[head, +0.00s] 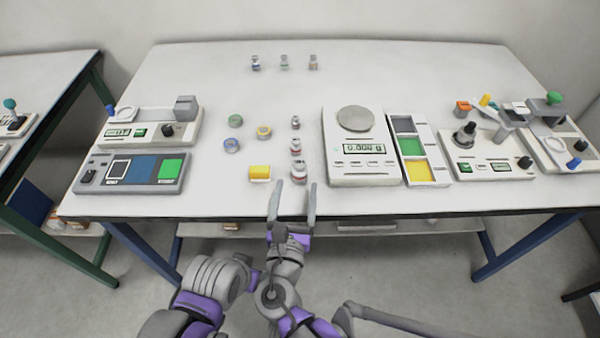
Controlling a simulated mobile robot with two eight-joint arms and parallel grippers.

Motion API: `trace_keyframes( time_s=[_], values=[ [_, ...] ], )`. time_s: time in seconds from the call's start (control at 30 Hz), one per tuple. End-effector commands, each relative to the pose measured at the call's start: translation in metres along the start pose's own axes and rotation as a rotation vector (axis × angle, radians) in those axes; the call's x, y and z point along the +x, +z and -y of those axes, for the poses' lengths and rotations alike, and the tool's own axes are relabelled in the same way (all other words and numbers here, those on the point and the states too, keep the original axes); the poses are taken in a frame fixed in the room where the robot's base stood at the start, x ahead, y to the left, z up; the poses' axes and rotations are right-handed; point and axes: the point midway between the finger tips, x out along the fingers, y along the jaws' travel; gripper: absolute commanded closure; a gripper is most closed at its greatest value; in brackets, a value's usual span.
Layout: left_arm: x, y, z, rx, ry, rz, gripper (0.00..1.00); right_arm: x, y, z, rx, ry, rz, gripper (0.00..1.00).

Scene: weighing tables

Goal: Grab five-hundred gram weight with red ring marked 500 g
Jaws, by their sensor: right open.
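A short column of metal weights stands left of the scale. The nearest and largest weight (299,173) has a reddish band around it; its marking is too small to read. Two smaller weights, the middle one (296,146) and the far one (295,122), stand behind it. My right gripper (293,192) is open and empty at the table's front edge. Its two fingers point away from me, and the nearest weight shows just beyond and between their tips. I cannot tell the height of the fingers over the table. My left gripper does not show.
A scale (360,174) reading about 0.004 g stands right of the weights, with a colored tray (439,150) beside it. A yellow roll (259,173) lies close on the left. Small round pots (232,146) stand behind it. The table (225,62) is largely clear farther back.

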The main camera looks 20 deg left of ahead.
Motion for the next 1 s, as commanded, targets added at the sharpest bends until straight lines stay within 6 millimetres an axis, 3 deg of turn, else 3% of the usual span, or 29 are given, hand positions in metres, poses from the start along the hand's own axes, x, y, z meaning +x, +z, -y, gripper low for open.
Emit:
trace_keyframes(
  time_s=[0.6,0.9,1.0],
  values=[
    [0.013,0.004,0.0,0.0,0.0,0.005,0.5,0.074,-0.003,-0.002,0.003,-0.005,-0.002,0.23],
    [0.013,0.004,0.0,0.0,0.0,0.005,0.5,0.079,-0.002,-0.002,0.004,-0.002,-0.002,0.23],
    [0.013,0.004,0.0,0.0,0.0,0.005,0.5,0.079,-0.002,-0.002,0.004,-0.002,-0.002,0.4]
  ],
)
